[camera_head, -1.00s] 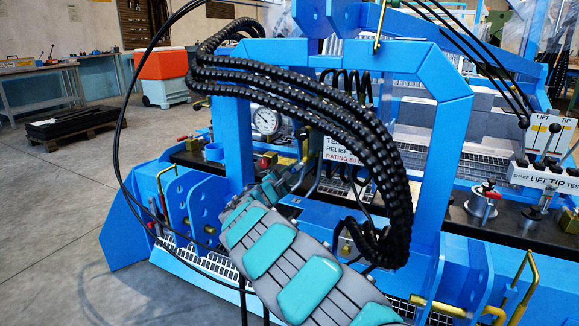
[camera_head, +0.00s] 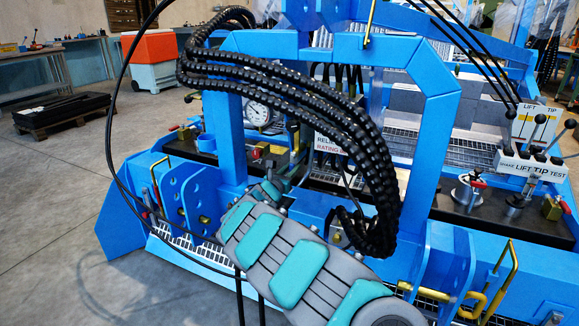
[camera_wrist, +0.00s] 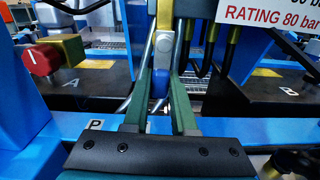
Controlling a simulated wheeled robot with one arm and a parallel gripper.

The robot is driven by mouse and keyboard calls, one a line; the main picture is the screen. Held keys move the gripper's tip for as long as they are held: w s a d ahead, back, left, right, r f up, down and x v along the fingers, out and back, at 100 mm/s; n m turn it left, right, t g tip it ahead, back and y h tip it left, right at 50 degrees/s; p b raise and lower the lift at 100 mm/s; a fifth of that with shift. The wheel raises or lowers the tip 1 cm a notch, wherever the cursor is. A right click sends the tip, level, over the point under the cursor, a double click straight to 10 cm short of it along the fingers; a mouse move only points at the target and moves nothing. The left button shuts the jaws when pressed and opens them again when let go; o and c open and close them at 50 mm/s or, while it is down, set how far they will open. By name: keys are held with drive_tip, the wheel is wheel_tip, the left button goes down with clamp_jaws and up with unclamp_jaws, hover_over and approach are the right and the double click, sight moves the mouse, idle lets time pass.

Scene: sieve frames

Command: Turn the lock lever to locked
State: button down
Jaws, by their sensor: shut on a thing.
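In the wrist view, the two green fingers of my gripper (camera_wrist: 163,60) reach forward and are closed on a slim lever (camera_wrist: 164,16) with a yellow upper part, which I take to be the lock lever. A silver-grey piece and a blue piece show between the fingers below it. The lever's pivot and any locked mark are not readable. In the head view, my grey and teal arm reaches in from the bottom toward the blue frame (camera_head: 440,150). The fingertips and the lever are hard to make out there, near the black hoses.
Thick black hoses (camera_head: 340,120) arch over the arm close by. A red knob on a brass body (camera_wrist: 42,58) stands to the left in the wrist view. A sign (camera_wrist: 265,18) reading "RATING 80 bar" hangs at the right. A gauge (camera_head: 257,112) is behind the frame.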

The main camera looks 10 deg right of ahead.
drive_tip(key=shift+s+d+f+n, duration=0.1)
drive_tip(key=shift+n, duration=0.3)
drive_tip(key=c, duration=0.7)
unclamp_jaws()
drive_tip(key=v, duration=0.7)
drive_tip(key=shift+s, duration=0.3)
